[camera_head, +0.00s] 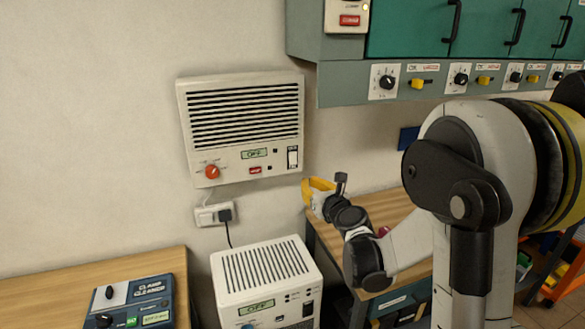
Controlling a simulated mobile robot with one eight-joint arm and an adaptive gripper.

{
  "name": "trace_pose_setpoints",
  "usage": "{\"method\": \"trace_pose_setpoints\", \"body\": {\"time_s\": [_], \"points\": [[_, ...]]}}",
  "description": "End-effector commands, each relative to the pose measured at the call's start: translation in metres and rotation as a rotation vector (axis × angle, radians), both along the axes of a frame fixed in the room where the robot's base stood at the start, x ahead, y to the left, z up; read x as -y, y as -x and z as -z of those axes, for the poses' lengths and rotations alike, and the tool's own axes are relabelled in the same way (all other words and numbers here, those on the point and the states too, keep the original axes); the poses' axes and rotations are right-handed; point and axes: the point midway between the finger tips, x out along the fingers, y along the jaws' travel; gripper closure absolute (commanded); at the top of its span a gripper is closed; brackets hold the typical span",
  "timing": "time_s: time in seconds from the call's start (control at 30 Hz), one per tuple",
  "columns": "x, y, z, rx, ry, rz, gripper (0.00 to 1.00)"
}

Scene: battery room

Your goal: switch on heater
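A white wall unit with black louvres (244,115), which looks like the heater, hangs left of centre. Its small green display (254,154) reads OFF. Below the louvres are an orange-red knob (212,172), a small red button (255,170) and a white rocker switch (292,157) at the right edge. My gripper (309,187), with yellow fingers, is just right of and below the unit's lower right corner in the picture. It appears apart from the unit. The finger gap is too small to judge, and nothing is clearly held.
A second white vented unit (265,268), also reading OFF, stands below. A wall socket (215,214) holds a black plug. A blue device (130,303) sits on the left wooden bench (40,300). A green cabinet (410,30) with a knob panel overhangs at upper right.

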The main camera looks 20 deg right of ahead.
Motion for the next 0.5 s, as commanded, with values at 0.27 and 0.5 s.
{"method": "trace_pose_setpoints", "body": {"time_s": [0.27,0.5], "points": [[-0.001,-0.008,0.002,-0.001,0.004,-0.001,1.0],[-0.003,-0.051,0.008,-0.001,0.005,-0.003,1.0]]}}
